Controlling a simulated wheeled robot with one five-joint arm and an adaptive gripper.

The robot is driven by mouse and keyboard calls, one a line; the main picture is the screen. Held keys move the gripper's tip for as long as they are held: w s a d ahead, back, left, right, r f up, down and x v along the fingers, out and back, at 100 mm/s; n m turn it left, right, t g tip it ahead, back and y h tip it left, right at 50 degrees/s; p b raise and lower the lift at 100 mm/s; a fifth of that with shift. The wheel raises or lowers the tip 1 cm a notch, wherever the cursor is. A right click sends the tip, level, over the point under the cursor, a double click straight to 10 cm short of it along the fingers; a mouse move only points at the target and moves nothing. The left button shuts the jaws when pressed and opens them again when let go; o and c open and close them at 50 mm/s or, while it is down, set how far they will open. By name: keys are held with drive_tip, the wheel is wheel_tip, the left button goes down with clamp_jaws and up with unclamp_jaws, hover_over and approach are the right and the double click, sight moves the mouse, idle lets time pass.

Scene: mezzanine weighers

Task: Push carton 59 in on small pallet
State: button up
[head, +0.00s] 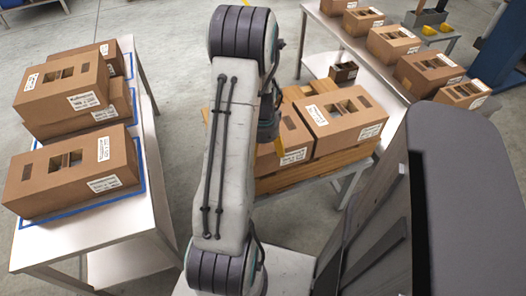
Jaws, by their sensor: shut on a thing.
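Several brown cartons sit on a wooden small pallet (345,158) on a low table in the middle. The right front carton (345,118) shows fully, with window cut-outs in its top and white labels. A left carton (293,138) stands beside it, partly hidden behind my arm. Another carton (312,88) lies behind them. The label numbers are too small to read, so I cannot tell which is carton 59.
A white table (95,235) at left holds stacked cartons (62,85) and a single carton (72,170) within blue outlines. Grey floor lies between.

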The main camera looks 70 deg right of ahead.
drive_tip(key=o, duration=1.1)
drive_tip(key=shift+r, duration=0.1)
wheel_tip(320, 180, up, 12)
drive_tip(key=shift+f, duration=0.1)
idle(0.9)
